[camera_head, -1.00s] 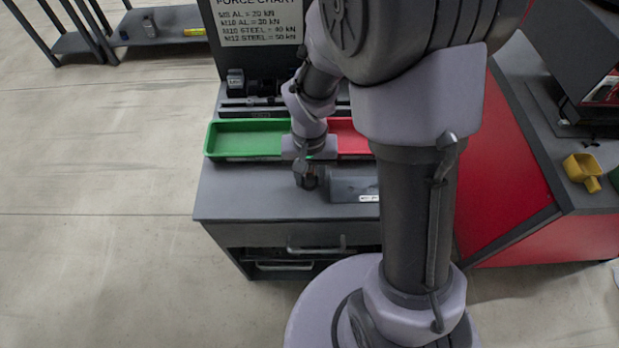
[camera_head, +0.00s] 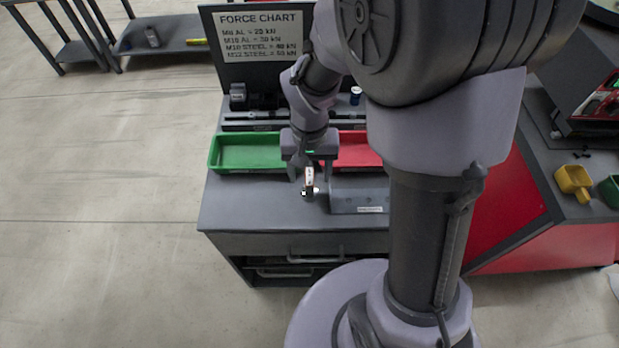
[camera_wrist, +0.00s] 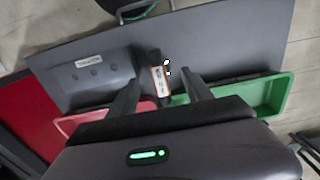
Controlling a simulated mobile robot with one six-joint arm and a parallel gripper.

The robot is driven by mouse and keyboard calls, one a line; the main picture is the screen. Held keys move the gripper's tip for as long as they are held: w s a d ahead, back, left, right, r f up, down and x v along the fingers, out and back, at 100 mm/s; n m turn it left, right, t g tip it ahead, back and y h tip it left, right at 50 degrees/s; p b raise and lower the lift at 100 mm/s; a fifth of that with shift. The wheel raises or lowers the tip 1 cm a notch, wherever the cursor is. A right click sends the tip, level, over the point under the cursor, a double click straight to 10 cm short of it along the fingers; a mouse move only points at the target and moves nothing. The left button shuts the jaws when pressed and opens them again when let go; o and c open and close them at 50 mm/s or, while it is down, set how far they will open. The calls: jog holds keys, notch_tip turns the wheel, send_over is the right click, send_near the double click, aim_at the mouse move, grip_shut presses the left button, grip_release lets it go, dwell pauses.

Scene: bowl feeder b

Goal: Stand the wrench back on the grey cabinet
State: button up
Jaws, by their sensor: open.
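The grey cabinet (camera_head: 250,207) stands in front of my arm; its top also shows in the wrist view (camera_wrist: 215,40). A small dark item with a white and orange label, which I take for the wrench (camera_head: 309,184), is at the cabinet top beside a grey block. In the wrist view the wrench (camera_wrist: 162,83) shows between my fingers, apart from both. Its full shape is hard to make out, and it looks upright. My gripper (camera_head: 310,176) is open, pointing down over it; both fingers also show in the wrist view (camera_wrist: 161,79).
A green tray (camera_head: 250,139) and a red tray (camera_head: 358,158) lie behind the wrench. The labelled grey block (camera_head: 358,198) is close on its right. The force chart board (camera_head: 262,35) stands at the back. The cabinet top's front left is clear.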

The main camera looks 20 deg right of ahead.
notch_tip(320, 180, up, 11)
jog(key=s+t+p, duration=0.1)
jog(key=p, duration=0.1)
jog(key=s+a+r+t+y, duration=0.2)
jog(key=s+a+r+t, duration=0.2)
jog(key=s+r, duration=0.6)
jog(key=shift+s+r+m+t, duration=0.3)
jog(key=shift+s+m+t, duration=0.1)
jog(key=shift+s, duration=0.45)
jog(key=shift+d, duration=0.1)
